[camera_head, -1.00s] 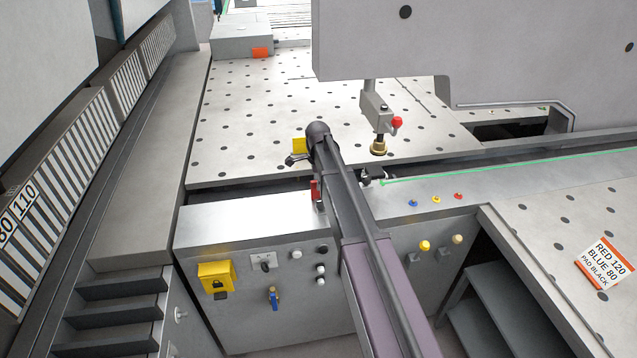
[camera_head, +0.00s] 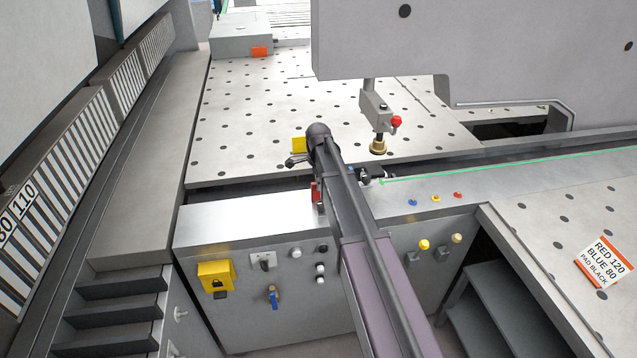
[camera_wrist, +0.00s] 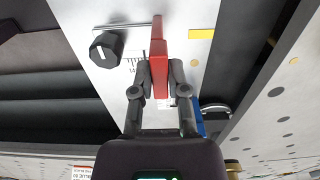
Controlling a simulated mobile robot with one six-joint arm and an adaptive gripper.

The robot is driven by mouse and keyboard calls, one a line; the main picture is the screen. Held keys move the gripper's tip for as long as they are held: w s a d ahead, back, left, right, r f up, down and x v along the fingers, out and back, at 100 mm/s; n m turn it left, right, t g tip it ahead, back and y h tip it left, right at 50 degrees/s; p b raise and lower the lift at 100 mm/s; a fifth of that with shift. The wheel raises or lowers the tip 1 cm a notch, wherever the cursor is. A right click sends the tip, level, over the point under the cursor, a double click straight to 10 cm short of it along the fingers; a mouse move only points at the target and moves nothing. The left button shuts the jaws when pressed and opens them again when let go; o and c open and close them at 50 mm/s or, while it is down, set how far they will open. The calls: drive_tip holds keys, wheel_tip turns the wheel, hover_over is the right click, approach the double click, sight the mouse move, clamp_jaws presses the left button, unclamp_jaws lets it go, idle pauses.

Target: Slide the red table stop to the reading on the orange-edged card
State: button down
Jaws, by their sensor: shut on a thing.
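The red table stop (camera_wrist: 158,55) stands between the two fingers of my gripper (camera_wrist: 161,78) in the wrist view, and the fingers are shut on it. Its red face (camera_head: 316,191) also shows in the head view, just left of my arm, by the light metal ledge. A short printed scale (camera_wrist: 136,59) lies beside the stop, partly covered by it and a finger; its reading is too small to tell. The orange-edged card (camera_head: 605,262) on the right table reads "RED 120, BLUE 80, PAD BLACK".
A black knob (camera_wrist: 106,49) sits just left of the stop in the wrist view. A blue part (camera_wrist: 198,118) is close to my right finger. A clamp with a red knob (camera_head: 397,122) stands over the perforated table. A yellow lockout box (camera_head: 215,277) is on the front panel.

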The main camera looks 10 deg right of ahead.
drive_tip(key=c, duration=0.6)
unclamp_jaws()
drive_tip(key=shift+c, duration=0.2)
drive_tip(key=shift+w, duration=0.15)
